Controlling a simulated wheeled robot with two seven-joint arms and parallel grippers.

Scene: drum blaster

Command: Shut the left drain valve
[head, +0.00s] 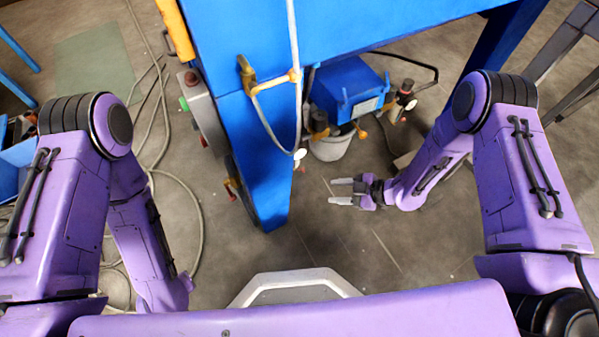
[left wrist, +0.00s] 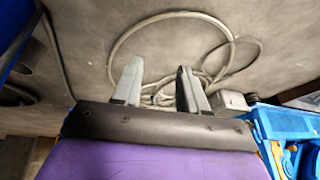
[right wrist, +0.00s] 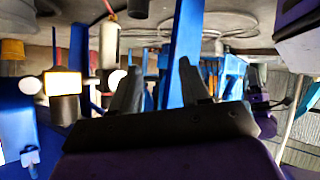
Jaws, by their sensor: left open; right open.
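A blue unit (head: 348,90) with brass-yellow fittings sits low under the blue machine. A dark fitting with a brass body (head: 319,125) stands at its left, above a pale bucket (head: 330,148). Another dark fitting (head: 404,92) stands at its right. I cannot make out which part is the left drain valve or how it is set. My right gripper (head: 341,191) is open and empty, below and apart from these fittings; its fingers also show in the right wrist view (right wrist: 160,80). My left gripper (left wrist: 158,84) is open and empty; the head view does not show it.
A blue machine leg (head: 262,170) stands left of my right gripper. A pale hose (head: 297,60) hangs on the machine's front. Loose grey cables (head: 190,225) lie on the floor at the left. The floor (head: 390,260) around my right gripper is largely clear.

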